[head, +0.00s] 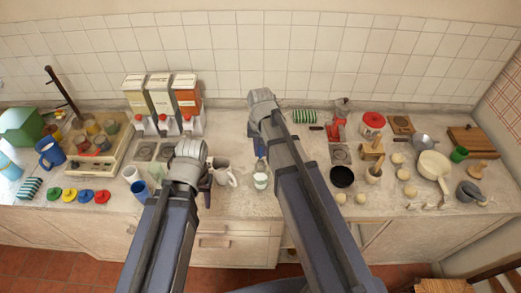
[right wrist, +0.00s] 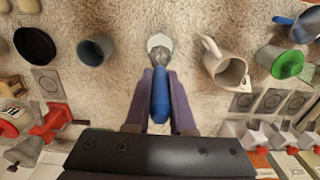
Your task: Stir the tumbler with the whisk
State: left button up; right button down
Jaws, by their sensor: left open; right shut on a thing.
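My right gripper (right wrist: 160,85) is shut on the blue handle of the whisk (right wrist: 160,98), whose grey wire end points away from the gripper. A small pale tumbler (head: 260,181) stands on the counter below the whisk; in the right wrist view its pale round top (right wrist: 159,41) shows at the wire end. I cannot tell whether the wires are inside the tumbler or just above it. My left gripper (head: 208,185) is open beside a grey-white mug (head: 222,174), left of the tumbler; its fingers are partly hidden by my arm.
A blue-grey cup (right wrist: 96,50) and a black bowl (head: 342,176) stand on the other side of the tumbler. Dispensers (head: 160,95) stand at the back left. A pan (head: 433,165) and several small round items lie at the right. The counter in front of the tumbler is bare.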

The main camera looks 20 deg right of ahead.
notch_tip(320, 180, up, 5)
jog(key=p, duration=0.5)
jog(key=shift+r, duration=0.1)
dwell(0.6)
